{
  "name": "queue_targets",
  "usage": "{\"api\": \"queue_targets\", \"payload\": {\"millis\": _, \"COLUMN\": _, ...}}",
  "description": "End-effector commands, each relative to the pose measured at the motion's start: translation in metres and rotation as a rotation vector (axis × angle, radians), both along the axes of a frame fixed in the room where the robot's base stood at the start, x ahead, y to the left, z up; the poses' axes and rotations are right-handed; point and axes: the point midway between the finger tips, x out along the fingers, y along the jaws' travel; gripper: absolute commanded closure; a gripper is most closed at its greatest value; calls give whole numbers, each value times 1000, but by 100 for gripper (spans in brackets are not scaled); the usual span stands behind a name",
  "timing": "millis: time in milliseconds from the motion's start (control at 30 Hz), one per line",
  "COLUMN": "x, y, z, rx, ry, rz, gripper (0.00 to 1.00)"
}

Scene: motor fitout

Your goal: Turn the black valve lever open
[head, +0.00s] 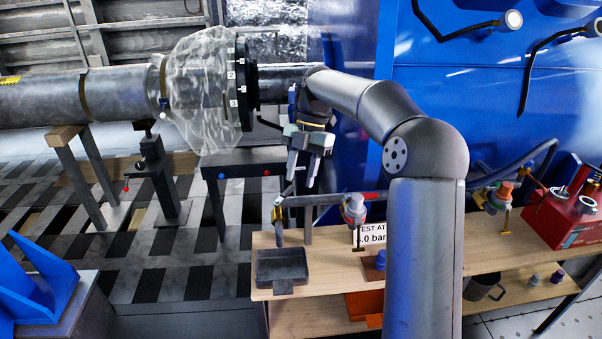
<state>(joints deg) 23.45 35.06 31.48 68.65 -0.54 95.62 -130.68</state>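A dark lever (279,236) hangs down from a small brass-yellow fitting (279,212) at the left end of a grey pipe, above the wooden bench. It looks like the black valve lever, though it is small here and its exact shape is hard to tell. My gripper (301,180) points down, above and slightly right of the lever, with clear space between them. Its two fingers are apart and nothing shows between them.
A regulator (353,208) sits right of the lever, with a sign (371,234) behind. A dark tray (282,266) lies on the bench (330,252) below. A wrapped flange (205,85) and large pipe (110,98) are left. A red box (560,220) stands far right.

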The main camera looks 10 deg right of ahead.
Motion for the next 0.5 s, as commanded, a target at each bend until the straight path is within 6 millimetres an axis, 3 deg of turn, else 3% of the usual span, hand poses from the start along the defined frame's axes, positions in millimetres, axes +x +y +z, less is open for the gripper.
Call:
{"api": "queue_targets", "payload": {"millis": 67, "x": 0, "y": 0, "z": 0, "rx": 0, "ry": 0, "rz": 0, "gripper": 66}}
{"api": "queue_targets", "payload": {"millis": 200, "x": 0, "y": 3, "z": -5, "rx": 4, "ry": 16, "rz": -82, "gripper": 100}}
{"api": "queue_targets", "payload": {"millis": 267, "x": 1, "y": 7, "z": -12, "rx": 8, "ry": 37, "rz": -197, "gripper": 100}}
{"api": "queue_targets", "payload": {"millis": 367, "x": 5, "y": 15, "z": -26, "rx": 26, "ry": 110, "rz": -514, "gripper": 100}}
{"api": "queue_targets", "payload": {"millis": 500, "x": 16, "y": 18, "z": -46, "rx": 74, "ry": 294, "rz": -1112, "gripper": 100}}
